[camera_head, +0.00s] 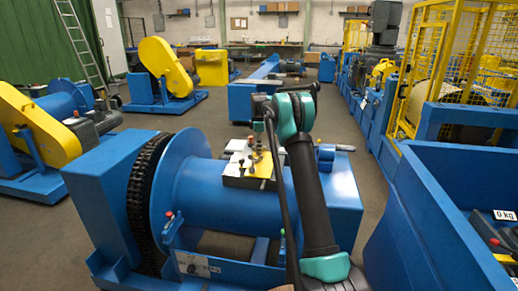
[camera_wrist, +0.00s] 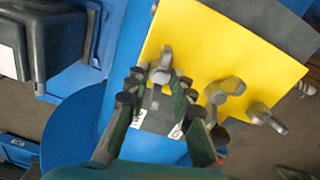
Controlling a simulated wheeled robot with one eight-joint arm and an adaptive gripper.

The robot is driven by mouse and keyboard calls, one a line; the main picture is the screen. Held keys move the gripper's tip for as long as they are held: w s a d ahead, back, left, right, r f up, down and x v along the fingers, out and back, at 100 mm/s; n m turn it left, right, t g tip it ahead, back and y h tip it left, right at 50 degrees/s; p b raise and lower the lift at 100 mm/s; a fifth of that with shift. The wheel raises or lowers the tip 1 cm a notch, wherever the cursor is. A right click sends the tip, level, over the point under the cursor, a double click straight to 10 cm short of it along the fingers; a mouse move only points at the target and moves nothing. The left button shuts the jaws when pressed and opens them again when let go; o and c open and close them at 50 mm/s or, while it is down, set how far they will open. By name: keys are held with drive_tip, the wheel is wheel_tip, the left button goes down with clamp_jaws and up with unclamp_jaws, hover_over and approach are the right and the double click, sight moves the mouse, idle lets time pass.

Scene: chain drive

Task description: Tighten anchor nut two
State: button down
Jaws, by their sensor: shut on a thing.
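A yellow plate (camera_wrist: 215,40) fills the upper middle of the wrist view. A grey anchor nut with a lever-like top (camera_wrist: 163,66) stands near its left part, between my fingertips. My gripper (camera_wrist: 158,82) is shut on this nut. Two more grey fittings stand to its right, one at the plate's lower edge (camera_wrist: 226,90) and one farther right (camera_wrist: 268,117). White labels show between my fingers, too blurred to read surely. In the head view my gripper (camera_head: 259,152) reaches down to the yellow-and-black block (camera_head: 240,182) on the blue drum machine; the nut is too small to tell there.
The blue drum (camera_head: 210,205) has a wide flange and a dark chain (camera_head: 145,200) at its left. A blue bin (camera_head: 440,210) stands close on the right. A yellow cage (camera_head: 450,60) is behind it. Grey floor shows between the machines.

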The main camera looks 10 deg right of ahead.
drive_tip(key=shift+m, duration=1.1)
drive_tip(key=c, duration=1.6)
unclamp_jaws()
drive_tip(key=shift+c, duration=0.2)
drive_tip(key=shift+r, duration=0.1)
wheel_tip(320, 180, up, 12)
drive_tip(key=shift+s, duration=0.2)
